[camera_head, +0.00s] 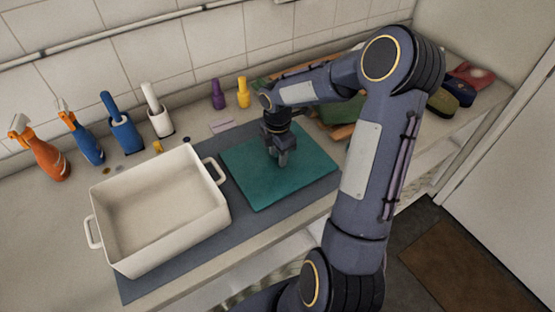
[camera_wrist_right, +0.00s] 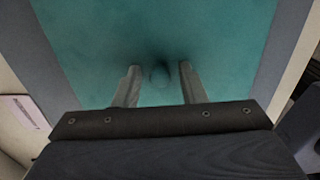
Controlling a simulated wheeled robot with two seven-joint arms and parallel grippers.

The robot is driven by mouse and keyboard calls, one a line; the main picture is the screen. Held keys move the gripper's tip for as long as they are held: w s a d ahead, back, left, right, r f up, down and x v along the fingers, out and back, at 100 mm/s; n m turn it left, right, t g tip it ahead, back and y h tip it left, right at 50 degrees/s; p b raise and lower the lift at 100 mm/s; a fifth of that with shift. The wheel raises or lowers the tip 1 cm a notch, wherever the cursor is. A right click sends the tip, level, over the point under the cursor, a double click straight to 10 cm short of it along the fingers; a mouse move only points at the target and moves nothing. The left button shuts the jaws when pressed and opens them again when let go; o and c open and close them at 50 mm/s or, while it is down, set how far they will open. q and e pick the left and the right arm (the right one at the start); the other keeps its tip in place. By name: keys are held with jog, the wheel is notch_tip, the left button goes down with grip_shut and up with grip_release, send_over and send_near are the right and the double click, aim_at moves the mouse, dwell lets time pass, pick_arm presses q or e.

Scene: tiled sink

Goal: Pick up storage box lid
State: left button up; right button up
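The storage box lid (camera_head: 262,190) is a flat teal sheet lying on the grey mat, right of the white box. My right gripper (camera_head: 281,160) is over the middle of the lid, pointing down. In the right wrist view the lid (camera_wrist_right: 90,45) fills most of the picture. A small round teal knob (camera_wrist_right: 159,76) on it sits between the two fingers, with a visible gap on each side. The fingers are apart and hold nothing. How close the fingertips are to the lid surface I cannot tell. My left gripper is not in view.
The open white box (camera_head: 160,210) with side handles stands left of the lid on the grey mat (camera_head: 150,287). Spray bottles (camera_head: 45,150), brushes in holders (camera_head: 122,132) and purple and yellow bottles (camera_head: 243,92) line the wall. Sponges (camera_head: 450,90) lie at the right.

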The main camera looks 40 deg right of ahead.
jog(key=shift+c, duration=0.4)
jog(key=c, duration=0.7)
grip_shut()
jog(key=shift+r, duration=0.15)
